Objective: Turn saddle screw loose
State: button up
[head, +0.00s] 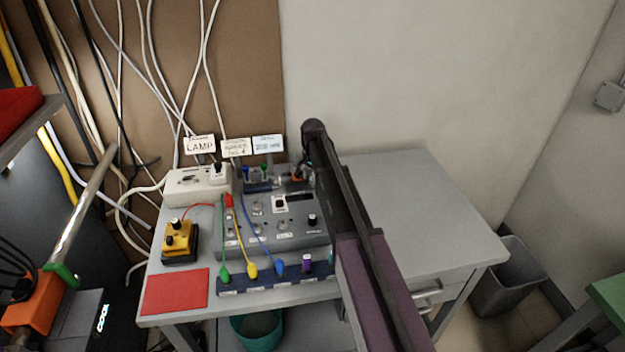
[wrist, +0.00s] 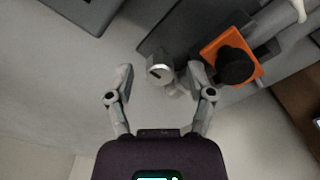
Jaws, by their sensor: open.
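In the wrist view, a short silvery round piece with a dark slot in its face (wrist: 159,73) lies between and slightly beyond the tips of my gripper (wrist: 159,72). It may be the saddle screw; I cannot tell for sure. My gripper's two grey fingers are spread, one on each side of it, with visible gaps. Close to the right finger is an orange block (wrist: 212,50) with a black knob (wrist: 236,66). In the head view, my arm crosses the table and its far end hides most of that area; the gripper cannot be made out there.
On the grey table (head: 420,200) stand a grey control box (head: 290,228), a yellow-black switch box (head: 180,240), a white power strip (head: 195,187) and a red mat (head: 175,292). Coloured leads rise from a blue socket strip (head: 240,288). The table's right half is clear.

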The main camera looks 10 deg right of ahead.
grip_shut()
